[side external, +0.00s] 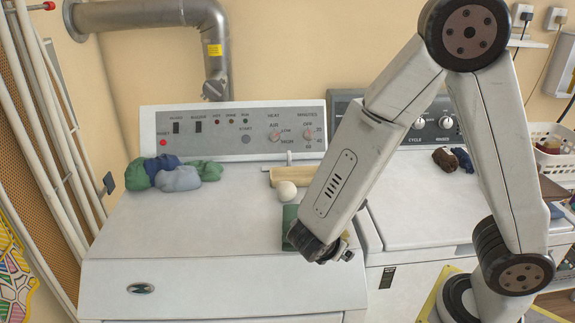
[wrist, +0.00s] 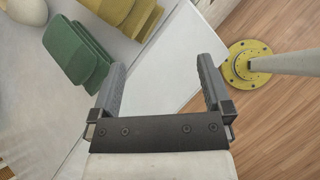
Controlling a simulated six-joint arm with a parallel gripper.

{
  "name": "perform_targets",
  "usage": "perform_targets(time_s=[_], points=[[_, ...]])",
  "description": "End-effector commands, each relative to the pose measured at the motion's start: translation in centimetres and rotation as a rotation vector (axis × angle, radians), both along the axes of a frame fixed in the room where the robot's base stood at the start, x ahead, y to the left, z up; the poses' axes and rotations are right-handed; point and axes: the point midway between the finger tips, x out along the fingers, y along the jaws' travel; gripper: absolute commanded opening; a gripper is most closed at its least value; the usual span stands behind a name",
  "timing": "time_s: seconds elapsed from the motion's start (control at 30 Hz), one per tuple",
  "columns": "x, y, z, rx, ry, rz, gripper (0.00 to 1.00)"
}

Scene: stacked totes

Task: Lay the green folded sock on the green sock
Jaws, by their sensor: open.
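A green folded sock (wrist: 72,52) lies flat on the white machine top in the wrist view, its layered edge facing my gripper. In the side view this green sock (side external: 289,222) is partly hidden behind my arm. My gripper (wrist: 161,72) is open and empty, with the green sock to its left, outside the fingers. In the side view my gripper (side external: 342,250) is near the front right edge of the machine, mostly covered by the wrist. A heap at the back left of the top holds a dark green bundle (side external: 137,176) and another green bundle (side external: 209,170).
Blue (side external: 162,165) and grey-blue (side external: 178,180) bundles lie in the same heap. A white ball (side external: 286,191) and a mustard folded cloth (wrist: 115,10) lie behind the green sock. The white machine top (side external: 215,215) is clear at middle and front. A second machine stands right.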

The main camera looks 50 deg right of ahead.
Motion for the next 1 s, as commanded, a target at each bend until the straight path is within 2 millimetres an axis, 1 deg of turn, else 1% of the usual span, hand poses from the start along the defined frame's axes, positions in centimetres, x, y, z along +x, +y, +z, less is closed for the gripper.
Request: perform_targets(time_s=[0.03, 0.13, 0.3, 0.47, 0.6, 0.7, 0.8, 1.0], points=[[-0.6, -0.4, 0.0, 0.064, -0.022, -0.095, 1.00], [-1.8, -0.5, -0.2, 0.196, -0.069, -0.281, 1.00], [-2.8, -0.2, -0.1, 0.412, -0.183, -0.596, 1.00], [-2.5, 0.2, 0.6, 0.606, -0.326, -0.888, 1.00], [-1.6, 0.2, 1.6, 0.751, -0.464, -1.113, 1.00], [-0.9, 0.0, 2.3, 0.826, -0.547, -1.233, 1.00], [-0.4, -0.2, 2.8, 0.875, -0.605, -1.311, 1.00], [-0.2, -0.4, 3.1, 0.904, -0.641, -1.362, 1.00]])
